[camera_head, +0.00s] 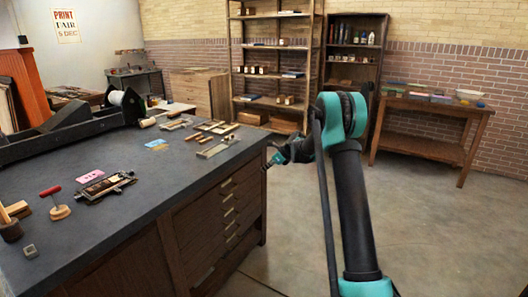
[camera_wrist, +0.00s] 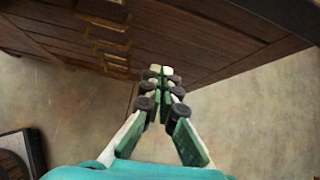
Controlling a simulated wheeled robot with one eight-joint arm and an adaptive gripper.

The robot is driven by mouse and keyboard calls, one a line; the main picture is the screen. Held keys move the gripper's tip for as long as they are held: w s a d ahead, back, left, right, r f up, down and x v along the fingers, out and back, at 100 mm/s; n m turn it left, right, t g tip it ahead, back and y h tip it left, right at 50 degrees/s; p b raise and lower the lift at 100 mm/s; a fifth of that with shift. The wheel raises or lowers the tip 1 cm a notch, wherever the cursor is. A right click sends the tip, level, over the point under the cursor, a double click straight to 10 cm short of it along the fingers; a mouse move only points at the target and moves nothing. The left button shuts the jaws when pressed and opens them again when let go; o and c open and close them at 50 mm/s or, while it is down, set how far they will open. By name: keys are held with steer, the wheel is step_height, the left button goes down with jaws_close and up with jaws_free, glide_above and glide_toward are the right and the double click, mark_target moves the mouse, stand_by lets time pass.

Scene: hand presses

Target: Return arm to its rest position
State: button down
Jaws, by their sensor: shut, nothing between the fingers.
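My arm rises in the middle of the head view, bent at a teal joint, with its end beside the right edge of the dark workbench (camera_head: 150,185). My gripper (camera_head: 266,165) is small and partly hidden there, off the bench's side. In the wrist view my gripper (camera_wrist: 160,70) is shut, its green and pale fingertips together with nothing between them. Beyond the fingers are the bench's wooden drawer front (camera_wrist: 190,35) and the bare floor (camera_wrist: 250,110). No object is held.
Shelves (camera_head: 275,60) and a wooden side table (camera_head: 430,120) stand along the back wall. Floor to the right is clear.

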steer(key=s+d+r+n+h, duration=0.15)
steer(key=s+d+n, duration=0.25)
steer(key=s, duration=0.4)
steer(key=s+d+r+n+h, duration=0.1)
steer(key=s+d+r+n, duration=0.15)
steer(key=s, duration=0.55)
steer(key=s+d+r+n+h, duration=0.1)
steer(key=s+d+r+n, duration=0.1)
steer(key=s+d+n, duration=0.45)
steer(key=s+d+f+n+h, duration=0.1)
steer(key=s+d+f+n, duration=0.1)
steer(key=s, duration=0.8)
steer(key=s+d+f+n+h, duration=0.1)
steer(key=s+d+f+n, duration=0.1)
steer(key=s, duration=0.8)
steer(key=s+d+f+n+h, duration=0.2)
steer(key=s+n, duration=0.4)
steer(key=s, duration=0.4)
steer(key=shift+s+d+f, duration=0.15)
steer(key=shift+d+f, duration=0.25)
steer(key=shift+d, duration=0.4)
